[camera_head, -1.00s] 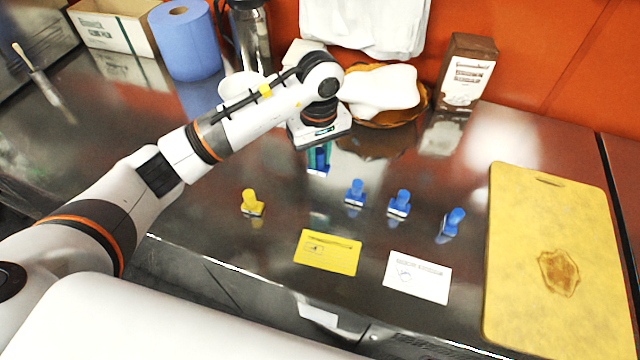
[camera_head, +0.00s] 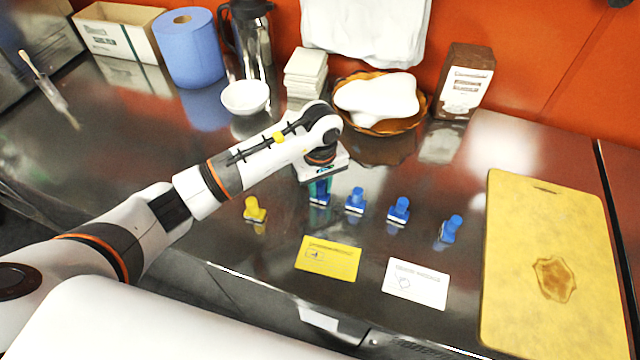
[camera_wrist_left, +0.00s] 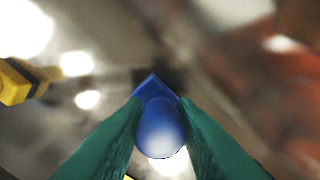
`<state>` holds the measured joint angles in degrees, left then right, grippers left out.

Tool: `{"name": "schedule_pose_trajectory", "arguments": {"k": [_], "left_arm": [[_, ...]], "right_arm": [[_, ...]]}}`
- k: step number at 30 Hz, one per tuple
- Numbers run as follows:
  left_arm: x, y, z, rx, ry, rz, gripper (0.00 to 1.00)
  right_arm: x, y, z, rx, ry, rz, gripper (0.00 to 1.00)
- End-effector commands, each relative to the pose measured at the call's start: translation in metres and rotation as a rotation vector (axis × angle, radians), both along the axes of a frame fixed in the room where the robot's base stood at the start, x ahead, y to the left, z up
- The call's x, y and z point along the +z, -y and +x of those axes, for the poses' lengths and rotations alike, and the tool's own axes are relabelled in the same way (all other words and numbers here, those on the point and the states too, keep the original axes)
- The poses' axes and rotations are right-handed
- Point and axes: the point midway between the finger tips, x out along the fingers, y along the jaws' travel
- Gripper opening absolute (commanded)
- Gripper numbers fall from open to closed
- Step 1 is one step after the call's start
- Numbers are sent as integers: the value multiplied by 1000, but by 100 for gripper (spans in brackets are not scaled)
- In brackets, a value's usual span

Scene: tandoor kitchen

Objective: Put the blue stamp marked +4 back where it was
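My left gripper (camera_head: 320,186) is shut on a blue stamp (camera_head: 319,201). In the left wrist view its teal fingers close on both sides of the blue stamp (camera_wrist_left: 160,128). The held stamp hangs at or just above the steel counter; I cannot tell whether it touches. It is left of three other blue stamps, the near-left one (camera_head: 356,200), the middle one (camera_head: 399,211) and a tilted right one (camera_head: 451,228). A yellow stamp (camera_head: 254,210) stands to the left. No +4 mark is legible. My right gripper is not in view.
A yellow card (camera_head: 328,260) and a white card (camera_head: 416,284) lie in front of the stamps. A yellow cutting board (camera_head: 560,240) lies at right. Behind are a white bowl (camera_head: 246,97), stacked tiles (camera_head: 305,72), a basket (camera_head: 383,126) and a brown carton (camera_head: 466,80).

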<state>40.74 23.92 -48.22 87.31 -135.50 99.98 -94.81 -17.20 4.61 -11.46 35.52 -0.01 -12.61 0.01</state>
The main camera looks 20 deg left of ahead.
Motion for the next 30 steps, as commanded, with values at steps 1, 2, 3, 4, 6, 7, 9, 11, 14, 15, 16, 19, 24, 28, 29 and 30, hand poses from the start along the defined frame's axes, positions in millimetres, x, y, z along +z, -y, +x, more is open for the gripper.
{"name": "schedule_pose_trajectory", "arguments": {"k": [1,2,3,4,6,7,9,11,14,15,16,19,24,28,29,30], "left_arm": [[0,0,0,0,0,0,35],[0,0,0,0,0,0,40],[0,0,0,0,0,0,44],[0,0,0,0,0,0,44],[0,0,0,0,0,0,44],[0,0,0,0,0,0,44],[0,0,0,0,0,0,44],[1,0,0,0,0,0,44],[6,0,0,0,-1,-1,44],[8,0,1,0,4,-1,44],[12,0,2,-1,6,0,44],[30,-1,2,-2,7,1,44],[68,0,2,-1,8,0,44],[94,0,1,-1,6,1,44],[98,0,1,-1,5,1,44],[104,0,1,0,5,1,44]], "right_arm": [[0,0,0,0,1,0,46],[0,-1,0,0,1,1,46],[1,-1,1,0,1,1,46],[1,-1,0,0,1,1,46],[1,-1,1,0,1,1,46],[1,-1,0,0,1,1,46],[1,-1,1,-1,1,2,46],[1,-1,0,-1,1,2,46],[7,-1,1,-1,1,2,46],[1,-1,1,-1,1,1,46],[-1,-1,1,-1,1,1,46],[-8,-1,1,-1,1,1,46],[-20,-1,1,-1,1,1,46],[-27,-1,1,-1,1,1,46],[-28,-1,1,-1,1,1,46],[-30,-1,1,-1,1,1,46]]}}
